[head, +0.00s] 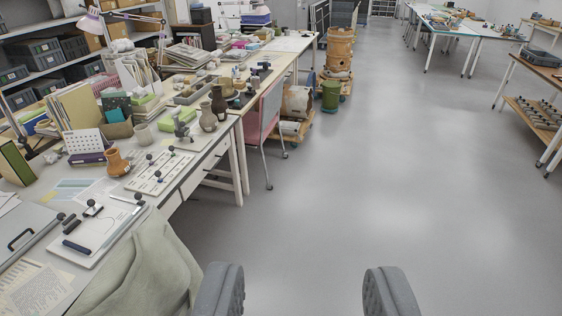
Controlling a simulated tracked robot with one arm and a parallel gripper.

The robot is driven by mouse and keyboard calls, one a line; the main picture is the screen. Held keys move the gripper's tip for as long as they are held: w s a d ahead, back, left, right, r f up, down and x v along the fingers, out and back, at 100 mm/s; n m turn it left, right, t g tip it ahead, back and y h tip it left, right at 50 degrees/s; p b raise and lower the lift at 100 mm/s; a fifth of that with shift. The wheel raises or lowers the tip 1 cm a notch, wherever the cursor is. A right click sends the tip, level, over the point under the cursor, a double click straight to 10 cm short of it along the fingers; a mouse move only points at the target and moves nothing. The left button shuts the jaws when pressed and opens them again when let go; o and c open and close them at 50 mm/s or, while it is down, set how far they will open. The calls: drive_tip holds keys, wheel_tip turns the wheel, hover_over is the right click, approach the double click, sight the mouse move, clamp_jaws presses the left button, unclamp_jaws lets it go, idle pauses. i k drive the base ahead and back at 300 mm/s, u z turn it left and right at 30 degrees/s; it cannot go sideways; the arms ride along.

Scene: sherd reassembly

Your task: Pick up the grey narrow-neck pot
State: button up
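My gripper (307,280) is open and empty at the bottom of the view, its two grey padded fingers wide apart over bare floor. Several small vessels stand on the white table at the left, far from my gripper. A grey-brown narrow-necked pot (208,118) stands upright near the table's right edge. A darker brown narrow-necked pot (219,105) stands just behind it. A small grey object (182,127) of unclear shape stands to their left. I cannot tell for certain which of these is the grey narrow-neck pot.
An orange-brown pot (118,163) and a white board with dark knobs (160,172) lie nearer on the table. A pale green cloth (145,270) hangs over its near edge. The grey floor (390,170) is open ahead and right.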

sight(208, 122)
drive_tip(key=z, duration=0.2)
drive_tip(key=i, duration=2.55)
drive_tip(key=u, duration=0.6)
drive_tip(key=i, duration=1.45)
drive_tip(key=u, duration=0.4)
